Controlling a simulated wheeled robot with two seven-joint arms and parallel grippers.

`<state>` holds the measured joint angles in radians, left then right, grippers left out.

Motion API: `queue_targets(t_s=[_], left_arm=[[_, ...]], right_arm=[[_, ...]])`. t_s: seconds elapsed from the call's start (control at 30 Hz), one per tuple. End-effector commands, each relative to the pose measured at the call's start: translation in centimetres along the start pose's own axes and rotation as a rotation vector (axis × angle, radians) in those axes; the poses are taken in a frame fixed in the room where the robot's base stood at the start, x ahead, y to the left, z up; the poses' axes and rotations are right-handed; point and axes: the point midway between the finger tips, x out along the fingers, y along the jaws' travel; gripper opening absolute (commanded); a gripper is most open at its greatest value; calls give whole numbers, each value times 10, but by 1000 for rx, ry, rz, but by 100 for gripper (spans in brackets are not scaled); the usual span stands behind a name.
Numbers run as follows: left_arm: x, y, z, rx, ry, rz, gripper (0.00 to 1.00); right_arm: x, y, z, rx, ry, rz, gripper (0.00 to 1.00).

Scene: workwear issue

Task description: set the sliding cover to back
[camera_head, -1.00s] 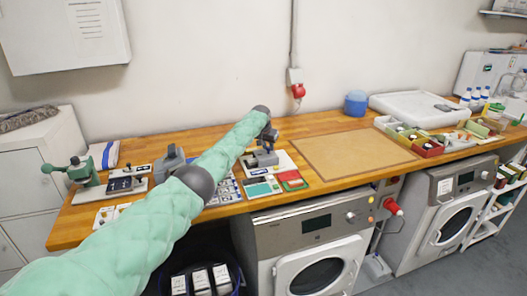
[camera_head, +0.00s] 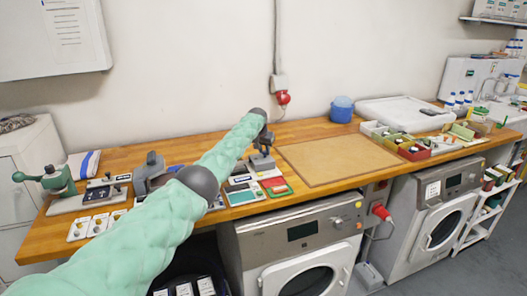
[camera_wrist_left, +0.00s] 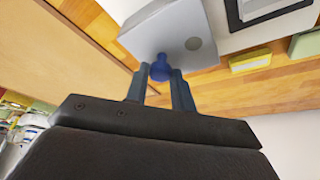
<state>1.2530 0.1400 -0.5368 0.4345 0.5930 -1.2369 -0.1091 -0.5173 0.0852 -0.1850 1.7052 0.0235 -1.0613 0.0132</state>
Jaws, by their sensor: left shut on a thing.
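The sliding cover (camera_wrist_left: 172,32) is a grey block in the left wrist view, with a blue knob (camera_wrist_left: 160,68) on its near face. My left gripper (camera_wrist_left: 160,76) is shut on this knob, one dark finger on each side. In the head view my left gripper (camera_head: 264,142) is at the small grey device (camera_head: 262,162) on the bench, left of the brown mat. My arm and gripper hide part of the device there, so the cover's exact position is hard to tell. My right gripper is not in view.
The wooden bench (camera_head: 322,130) carries a flat brown mat (camera_head: 335,158) with clear room. A red-edged card (camera_head: 276,187) lies in front of the device. A green press (camera_head: 55,180) stands at the left, and trays of small parts (camera_head: 412,148) at the right.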

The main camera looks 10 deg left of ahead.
Motion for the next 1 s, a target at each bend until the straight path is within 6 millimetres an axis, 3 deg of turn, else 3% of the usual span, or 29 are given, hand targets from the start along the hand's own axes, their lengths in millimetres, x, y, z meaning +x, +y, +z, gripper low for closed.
queue_targets(t_s=[0.07,0.1,0.17,0.67,0.87,1.0], left_arm=[[-4,2,-4,2,10,0,0],[-4,2,-4,2,9,0,32],[-4,2,-4,2,9,0,44],[-10,1,-2,2,5,1,46],[-32,2,-2,4,7,0,46],[-52,1,-2,3,6,0,46]], right_arm=[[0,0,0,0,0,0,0],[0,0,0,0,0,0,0],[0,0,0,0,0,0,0],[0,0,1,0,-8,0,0],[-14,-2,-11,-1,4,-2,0],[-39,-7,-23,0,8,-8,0]])
